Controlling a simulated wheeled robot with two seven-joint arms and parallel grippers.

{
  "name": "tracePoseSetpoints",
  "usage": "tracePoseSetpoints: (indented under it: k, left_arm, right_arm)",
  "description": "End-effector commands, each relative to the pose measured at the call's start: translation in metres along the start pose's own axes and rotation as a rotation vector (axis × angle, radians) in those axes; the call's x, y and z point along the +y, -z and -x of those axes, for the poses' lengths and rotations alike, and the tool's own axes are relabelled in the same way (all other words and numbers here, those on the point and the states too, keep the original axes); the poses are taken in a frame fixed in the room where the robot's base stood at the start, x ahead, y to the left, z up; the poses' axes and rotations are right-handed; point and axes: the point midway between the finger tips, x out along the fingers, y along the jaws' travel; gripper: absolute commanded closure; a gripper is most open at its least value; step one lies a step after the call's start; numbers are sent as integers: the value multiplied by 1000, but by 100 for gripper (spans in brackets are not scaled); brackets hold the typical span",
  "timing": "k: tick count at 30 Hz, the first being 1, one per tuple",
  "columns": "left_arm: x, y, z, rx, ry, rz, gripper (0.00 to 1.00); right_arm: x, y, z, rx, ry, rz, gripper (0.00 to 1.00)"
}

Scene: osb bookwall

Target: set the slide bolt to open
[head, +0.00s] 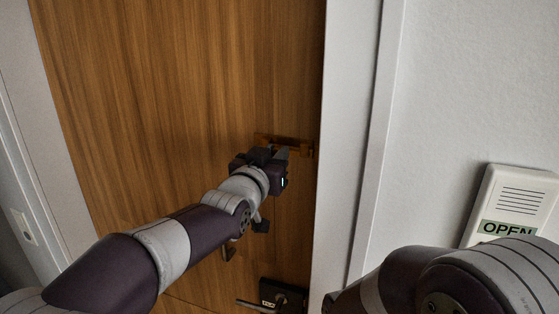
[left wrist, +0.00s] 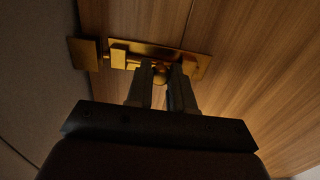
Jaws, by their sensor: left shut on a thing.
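The brass slide bolt (head: 265,138) is mounted on the wooden door near its right edge, partly hidden behind my left gripper (head: 280,153). In the left wrist view the bolt's plate (left wrist: 200,64) lies across the door, with the separate keeper (left wrist: 83,53) at the left. My left gripper (left wrist: 163,82) is shut on the bolt's knob (left wrist: 160,76), with a finger on each side of it. I cannot tell for sure whether the bar reaches into the keeper. My right gripper is out of view.
The wooden door (head: 180,70) stands in a white frame (head: 348,120). A dark lock with a lever handle (head: 283,297) is below the bolt. A white wall box (head: 515,200) with an OPEN label is at the right, near my right arm.

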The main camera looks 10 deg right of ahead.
Motion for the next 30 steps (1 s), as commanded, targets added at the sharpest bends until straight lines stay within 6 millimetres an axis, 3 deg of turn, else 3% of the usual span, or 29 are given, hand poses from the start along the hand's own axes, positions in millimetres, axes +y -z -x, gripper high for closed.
tracePoseSetpoints:
  k: [1,2,3,4,12,16,24,30]
  left_arm:
    - [-1,2,0,2,2,0,100]
    - [-1,2,0,2,2,0,72]
    - [-1,2,0,2,1,0,59]
    - [0,2,0,2,1,0,52]
    - [0,1,0,1,0,0,52]
    - [0,-2,10,4,0,0,52]
    - [-2,-7,76,6,1,1,52]
    - [-4,-3,116,3,2,2,52]
  right_arm:
    - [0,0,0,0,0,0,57]
    - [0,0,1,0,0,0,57]
    - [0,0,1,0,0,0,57]
    - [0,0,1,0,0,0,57]
    - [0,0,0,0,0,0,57]
    - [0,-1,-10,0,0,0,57]
    - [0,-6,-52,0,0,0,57]
    - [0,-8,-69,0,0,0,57]
